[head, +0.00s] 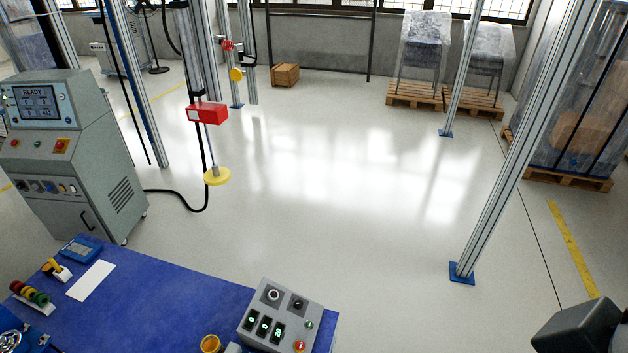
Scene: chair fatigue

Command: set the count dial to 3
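A grey control box (280,318) stands at the right end of the blue-topped table. Its sloped face carries a larger round dial (272,294) and a smaller dark knob (298,304) at the top. Below them are several dark windows with green digits (264,327), seeming to show zeros and 20. A green button and a red button sit on its right side. The labels are too small to read, so I cannot tell which control is the count dial. A dark grey part of my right arm or gripper (580,328) shows at the lower right, apart from the box; its fingertips cannot be made out. My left gripper is out of view.
A grey cabinet (75,160) with a READY screen stands left. A metal post (520,150) rises at right. The middle floor is clear.

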